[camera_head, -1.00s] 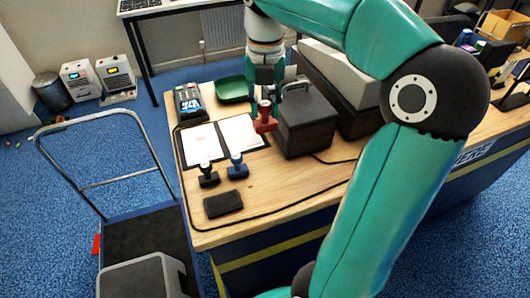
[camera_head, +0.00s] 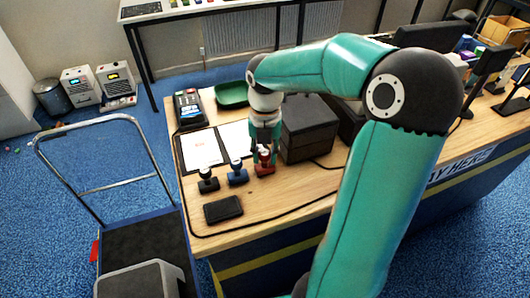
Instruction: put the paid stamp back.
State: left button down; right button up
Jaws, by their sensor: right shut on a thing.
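My right gripper (camera_head: 265,147) points down over the counter and is shut on the red stamp (camera_head: 264,168). The stamp is upright in a row with the blue stamp (camera_head: 237,173) and the black stamp (camera_head: 208,181), to the right of both. Its base is on or just above the wood; I cannot tell which. No lettering on the stamps can be read, so I cannot confirm which is the paid stamp. My left gripper is not in view.
A black ink pad (camera_head: 223,208) lies in front of the stamps. An open folder with papers (camera_head: 203,149) lies behind them. A dark box (camera_head: 308,130) stands close to the right of my gripper. A card terminal (camera_head: 188,108) and green tray (camera_head: 232,94) are at the back.

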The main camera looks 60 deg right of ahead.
aim_at(265, 152)
jog(key=shift+f, duration=0.2)
jog(key=o, duration=0.9)
jog(key=shift+r, duration=0.1)
jog(key=shift+r, duration=0.1)
notch_tip(265, 152, up, 12)
jog(key=shift+p, duration=0.35)
